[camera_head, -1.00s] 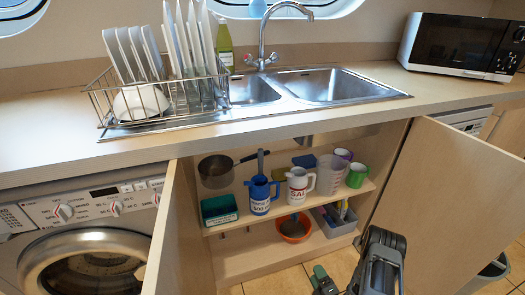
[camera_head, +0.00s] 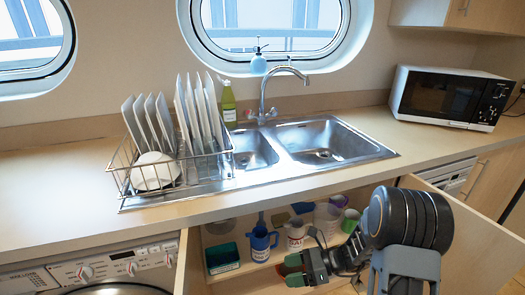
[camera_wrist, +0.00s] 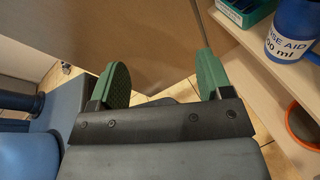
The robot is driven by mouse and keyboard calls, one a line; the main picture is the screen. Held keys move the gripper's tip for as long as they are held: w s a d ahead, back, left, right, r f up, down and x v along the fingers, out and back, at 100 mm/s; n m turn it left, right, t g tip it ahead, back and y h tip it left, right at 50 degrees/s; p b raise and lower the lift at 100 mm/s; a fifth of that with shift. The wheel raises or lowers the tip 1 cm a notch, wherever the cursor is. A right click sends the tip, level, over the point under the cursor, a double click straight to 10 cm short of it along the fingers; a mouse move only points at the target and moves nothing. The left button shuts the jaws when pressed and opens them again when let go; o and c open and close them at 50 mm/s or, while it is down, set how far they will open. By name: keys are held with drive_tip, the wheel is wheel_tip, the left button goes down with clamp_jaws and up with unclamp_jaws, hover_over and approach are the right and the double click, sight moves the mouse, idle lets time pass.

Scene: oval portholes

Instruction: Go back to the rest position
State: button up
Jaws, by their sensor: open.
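My gripper (camera_head: 294,270) shows in the head view in front of the open cupboard under the sink, with my arm reaching in from the lower right. In the wrist view my gripper (camera_wrist: 163,80) has its two green fingers wide apart with nothing between them. Beyond the fingers are a cupboard door and a strip of tiled floor.
The open left door (camera_head: 190,262) and right door (camera_head: 462,235) flank the cupboard. A white jug (camera_head: 296,235) and a green box (camera_head: 222,258) stand on the shelf. An orange bowl (camera_wrist: 302,125) sits lower. The counter (camera_head: 60,190) overhangs; a dish rack (camera_head: 170,165) stands on it.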

drive_tip(key=s+d+r+n+t+h+p, duration=0.1)
drive_tip(key=r+n+h+p, duration=0.4)
drive_tip(key=r, duration=0.5)
drive_tip(key=s+d+r+n+t+h+p, duration=0.1)
drive_tip(key=s+d+r+n+h+p, duration=0.3)
drive_tip(key=r+n, duration=0.5)
drive_tip(key=s+d+r+n+t+h+p, duration=0.2)
drive_tip(key=s+r+n+h+p, duration=0.2)
drive_tip(key=r+n, duration=0.3)
wheel_tip(320, 180, up, 5)
drive_tip(key=shift+d+f+n+h+p, duration=0.1)
drive_tip(key=shift+d+n+h+p, duration=0.2)
drive_tip(key=shift+h+p, duration=0.6)
